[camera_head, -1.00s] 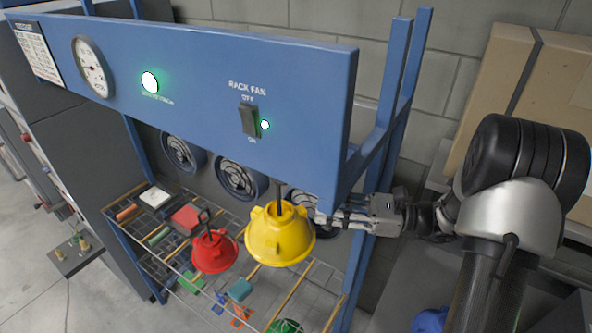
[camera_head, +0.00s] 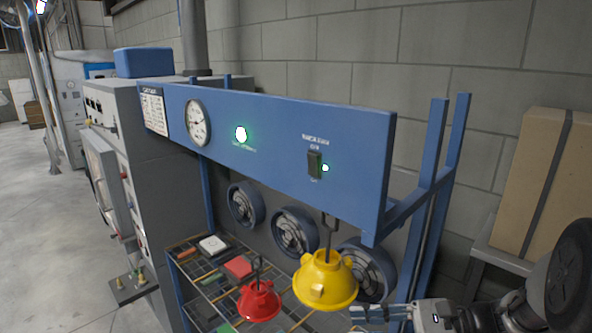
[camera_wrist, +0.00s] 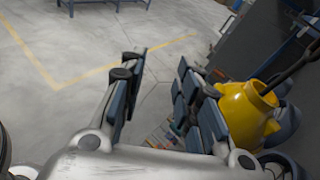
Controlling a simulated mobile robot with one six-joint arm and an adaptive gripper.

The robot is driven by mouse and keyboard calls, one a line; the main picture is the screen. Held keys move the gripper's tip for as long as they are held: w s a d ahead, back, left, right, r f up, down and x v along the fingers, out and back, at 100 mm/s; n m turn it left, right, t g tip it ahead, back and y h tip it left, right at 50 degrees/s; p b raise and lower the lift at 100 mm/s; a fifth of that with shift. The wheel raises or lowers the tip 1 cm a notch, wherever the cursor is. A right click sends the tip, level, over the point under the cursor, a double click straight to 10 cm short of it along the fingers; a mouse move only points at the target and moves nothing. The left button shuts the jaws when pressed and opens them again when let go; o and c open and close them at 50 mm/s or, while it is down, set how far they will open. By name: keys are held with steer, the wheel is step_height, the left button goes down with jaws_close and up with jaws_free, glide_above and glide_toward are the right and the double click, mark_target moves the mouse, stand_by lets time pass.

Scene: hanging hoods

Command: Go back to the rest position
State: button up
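My gripper (camera_head: 370,313) is at the lower right of the head view, just right of and below the yellow hood (camera_head: 327,284). In the wrist view my gripper (camera_wrist: 160,85) has its two fingers spread apart with bare floor showing between them. The yellow hood (camera_wrist: 246,115) is there beside the right finger, outside the grip. In the head view the yellow hood hangs from a hook under the blue panel. A red hood (camera_head: 259,301) hangs lower to its left. Whether my gripper touches the yellow hood cannot be told.
The blue rack panel (camera_head: 270,140) carries a gauge, a green light and a fan switch. A wire shelf (camera_head: 210,268) with small blocks lies below, with round fans behind. A cardboard box (camera_head: 550,185) stands at the right. Open floor (camera_head: 50,230) lies at the left.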

steer(key=s+a+f+n+g+h+b, duration=0.2)
steer(key=s+f+n+h+b, duration=0.35)
steer(key=s, duration=0.35)
steer(key=s+a+f+n+g+h+b, duration=0.1)
steer(key=s+a+f+n+h+b, duration=0.1)
steer(key=s+f+n+h+b, duration=0.4)
steer(key=s+d+f+n+t+h+b, duration=0.1)
steer(key=s+d+n+t+h+b, duration=0.2)
steer(key=n, duration=0.4)
steer(key=shift+s+d+f+t+b, duration=0.25)
steer(key=shift+s+d+t+b, duration=0.5)
steer(key=shift+s+d, duration=0.35)
